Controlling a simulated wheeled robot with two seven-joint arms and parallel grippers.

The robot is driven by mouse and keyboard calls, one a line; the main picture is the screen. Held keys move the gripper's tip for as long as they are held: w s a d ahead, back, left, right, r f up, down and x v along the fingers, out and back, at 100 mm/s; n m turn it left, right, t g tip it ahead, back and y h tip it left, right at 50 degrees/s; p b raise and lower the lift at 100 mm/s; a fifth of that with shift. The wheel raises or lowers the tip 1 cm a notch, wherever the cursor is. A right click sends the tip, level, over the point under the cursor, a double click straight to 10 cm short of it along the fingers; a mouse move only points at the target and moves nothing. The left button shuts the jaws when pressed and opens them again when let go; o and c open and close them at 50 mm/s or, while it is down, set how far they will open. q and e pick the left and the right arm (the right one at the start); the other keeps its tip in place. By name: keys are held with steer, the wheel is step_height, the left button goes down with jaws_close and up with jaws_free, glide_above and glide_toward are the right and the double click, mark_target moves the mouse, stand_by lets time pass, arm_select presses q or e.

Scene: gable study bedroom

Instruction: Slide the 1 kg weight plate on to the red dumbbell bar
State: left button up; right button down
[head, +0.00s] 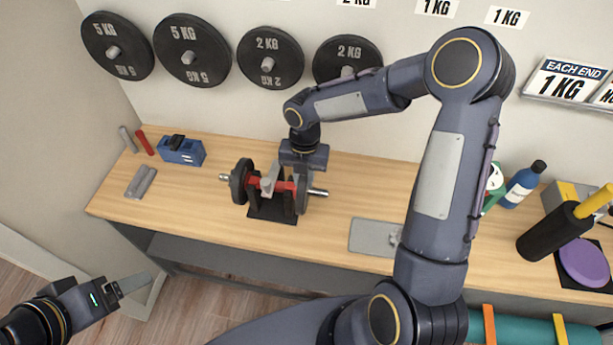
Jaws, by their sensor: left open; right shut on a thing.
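The red dumbbell bar (279,187) lies level in a black cradle (271,209) on the wooden bench. A dark plate (239,182) is around its left part. My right gripper (302,167) points down over the bar's right part, shut on a dark plate (302,190), which I take to be the 1 kg weight plate. That plate stands upright, seen nearly edge-on. The silver bar end (319,193) shows to its right, so the plate appears to be around the bar. My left gripper (132,284) is open and empty, low at the left, off the bench front.
Large 5 kg plates (192,52) and 2 kg plates (270,60) hang on wall pegs. A blue box (182,151) stands back left. A grey tray (374,238) lies right of the cradle. Bench left of the cradle is mostly clear.

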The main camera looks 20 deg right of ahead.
steer(key=shift+w+a, duration=0.1)
steer(key=c, duration=1.2)
jaws_free()
steer(key=shift+r, duration=0.1)
steer(key=r, duration=0.7)
steer(key=shift+w+d+r, duration=0.2)
steer(key=shift+w+r, duration=0.1)
steer(key=shift+r, duration=0.05)
steer(key=s+d+r+m+t, duration=0.2)
steer(key=s+d+r+m, duration=0.2)
steer(key=s+r+m, duration=0.6)
steer(key=s+f+m+t+y, duration=0.1)
steer(key=s+m+t+y, duration=0.2)
steer(key=s+m, duration=0.9)
steer(key=m+t, duration=0.1)
steer(key=m, duration=0.8)
steer(key=shift+s+a+f+m+t, duration=0.15)
steer(key=shift+a+f+m+t, duration=0.15)
steer(key=shift+a+f, duration=0.1)
